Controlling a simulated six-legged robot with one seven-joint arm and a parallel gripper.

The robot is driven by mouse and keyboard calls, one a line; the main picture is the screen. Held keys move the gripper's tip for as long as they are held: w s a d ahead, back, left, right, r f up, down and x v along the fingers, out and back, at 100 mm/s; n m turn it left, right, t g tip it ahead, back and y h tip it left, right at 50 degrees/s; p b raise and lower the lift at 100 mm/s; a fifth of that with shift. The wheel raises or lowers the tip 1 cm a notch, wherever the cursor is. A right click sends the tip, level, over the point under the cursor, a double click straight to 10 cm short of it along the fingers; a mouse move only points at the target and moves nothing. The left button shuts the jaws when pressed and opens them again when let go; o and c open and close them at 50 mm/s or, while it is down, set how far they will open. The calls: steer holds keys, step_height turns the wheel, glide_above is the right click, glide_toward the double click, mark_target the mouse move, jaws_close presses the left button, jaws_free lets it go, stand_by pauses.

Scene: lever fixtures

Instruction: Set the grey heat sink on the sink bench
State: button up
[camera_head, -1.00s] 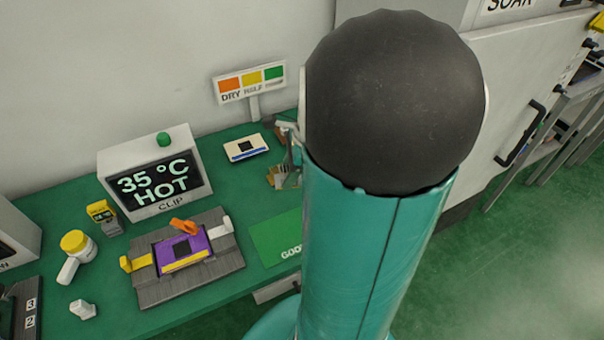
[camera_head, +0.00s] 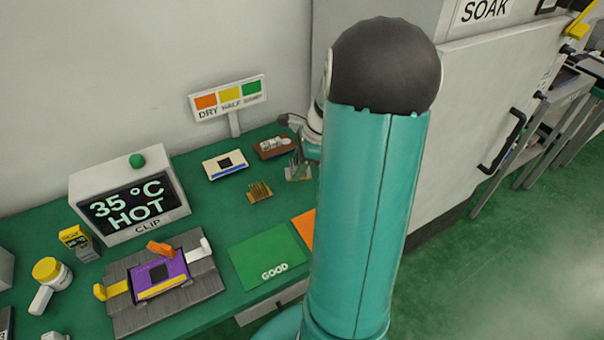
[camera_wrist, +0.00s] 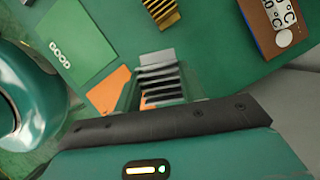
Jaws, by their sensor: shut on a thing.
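My gripper (camera_head: 308,152) is shut on the grey heat sink (camera_head: 298,171), a small block with upright fins, at the right side of the green bench (camera_head: 215,222). In the wrist view the grey heat sink (camera_wrist: 158,80) sits between the jaws of my gripper (camera_wrist: 156,98), its dark fins facing the camera. I cannot tell whether it touches the bench. A brass-coloured heat sink (camera_head: 258,192) stands to its left, apart from it. No label marks a spot as the sink bench. My arm hides the bench's right end.
A brown board (camera_head: 274,147) and a white board (camera_head: 225,165) lie behind. A green GOOD mat (camera_head: 265,258) and an orange mat (camera_head: 304,228) lie in front. A purple board (camera_head: 160,278) sits in a grey fixture (camera_head: 122,310) by the HOT display (camera_head: 128,208).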

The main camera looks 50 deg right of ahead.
glide_above(303, 181)
step_height(303, 181, down, 6)
steer(key=shift+s+a+f, duration=0.1)
steer(key=shift+a, duration=0.05)
steer(key=shift+f, duration=1.6)
steer(key=shift+f, duration=0.1)
steer(key=o, duration=1)
steer(key=v, duration=1.2)
